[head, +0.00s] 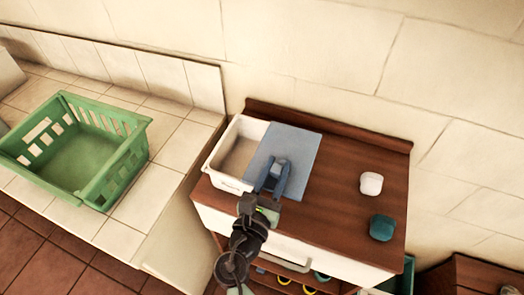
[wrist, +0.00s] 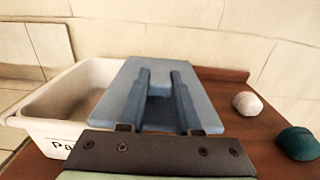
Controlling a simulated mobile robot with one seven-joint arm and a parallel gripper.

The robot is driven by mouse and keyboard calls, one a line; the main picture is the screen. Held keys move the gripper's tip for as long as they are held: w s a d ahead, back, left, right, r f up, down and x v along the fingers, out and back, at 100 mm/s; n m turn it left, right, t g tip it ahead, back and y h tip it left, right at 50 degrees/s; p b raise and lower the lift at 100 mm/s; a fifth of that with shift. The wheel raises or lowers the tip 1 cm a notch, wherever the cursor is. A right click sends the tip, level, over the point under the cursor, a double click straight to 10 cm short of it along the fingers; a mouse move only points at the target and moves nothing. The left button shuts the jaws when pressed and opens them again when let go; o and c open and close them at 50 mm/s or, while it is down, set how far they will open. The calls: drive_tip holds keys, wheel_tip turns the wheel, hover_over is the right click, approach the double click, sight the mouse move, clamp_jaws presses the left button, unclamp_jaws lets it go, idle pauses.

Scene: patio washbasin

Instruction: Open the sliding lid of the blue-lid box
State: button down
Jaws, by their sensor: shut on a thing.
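The white box (head: 236,148) stands at the left end of the wooden cabinet top, with part of a dark label on its front in the wrist view (wrist: 42,128). Its flat blue lid (head: 303,146) is shifted to the right. The left part of the box is uncovered and its inside looks empty. The lid reaches right over the wooden top; it also shows in the wrist view (wrist: 202,112). My gripper (head: 277,167) comes from the front and is shut on the blue knob (wrist: 159,90) on the lid, one finger on each side. The fingers partly hide the knob.
A white rounded item (head: 371,183) and a teal one (head: 381,228) sit on the wooden top (head: 335,190), right of the lid, with bare wood between. A green basket (head: 140,150) stands on the tiled counter at left. A wall runs behind.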

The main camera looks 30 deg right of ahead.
drive_tip(key=c, duration=0.6)
unclamp_jaws()
drive_tip(key=b+v, duration=0.2)
drive_tip(key=v, duration=1.1)
drive_tip(key=shift+w, duration=0.1)
